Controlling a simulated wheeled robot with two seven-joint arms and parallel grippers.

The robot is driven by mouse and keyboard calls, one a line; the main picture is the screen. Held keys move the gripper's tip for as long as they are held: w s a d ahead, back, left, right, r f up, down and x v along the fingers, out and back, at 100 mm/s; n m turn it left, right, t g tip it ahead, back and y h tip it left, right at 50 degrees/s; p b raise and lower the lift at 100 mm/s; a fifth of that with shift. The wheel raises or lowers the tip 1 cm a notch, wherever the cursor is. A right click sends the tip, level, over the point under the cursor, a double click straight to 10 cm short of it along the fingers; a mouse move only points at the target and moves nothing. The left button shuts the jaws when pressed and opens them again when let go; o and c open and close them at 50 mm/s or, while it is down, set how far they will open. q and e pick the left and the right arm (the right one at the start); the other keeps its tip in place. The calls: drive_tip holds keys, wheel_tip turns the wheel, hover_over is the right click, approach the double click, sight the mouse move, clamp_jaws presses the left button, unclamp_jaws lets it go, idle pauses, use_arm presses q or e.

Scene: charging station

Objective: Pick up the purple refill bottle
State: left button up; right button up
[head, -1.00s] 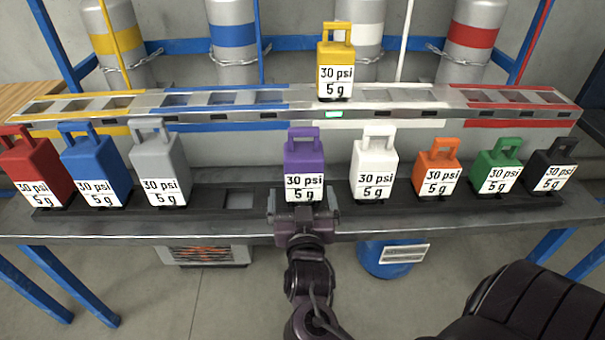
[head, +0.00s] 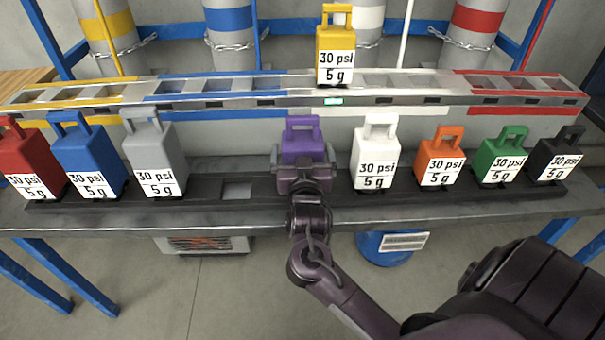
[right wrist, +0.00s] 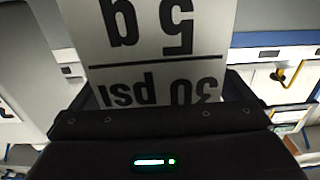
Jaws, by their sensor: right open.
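The purple refill bottle (head: 302,142) stands upright on the dark lower rack, its handle on top. My right gripper (head: 304,158) is in front of it and hides its label and lower part in the head view. In the right wrist view the bottle's white label (right wrist: 165,45) shows upside down, close up, reading 30 psi and 5 g. The dark jaws (right wrist: 165,92) are open, one at each side of the bottle. I cannot tell whether they touch it. My left gripper is not in view.
A white bottle (head: 377,150) stands close on the right, with orange, green and black ones beyond. A grey bottle (head: 155,150), a blue one and a red one stand left, past an empty slot. A yellow bottle (head: 335,45) sits on the upper rail (head: 205,100).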

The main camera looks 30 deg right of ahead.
drive_tip(key=c, duration=1.9)
drive_tip(key=shift+r, duration=0.15)
drive_tip(key=shift+c, duration=0.3)
drive_tip(key=shift+r, duration=0.1)
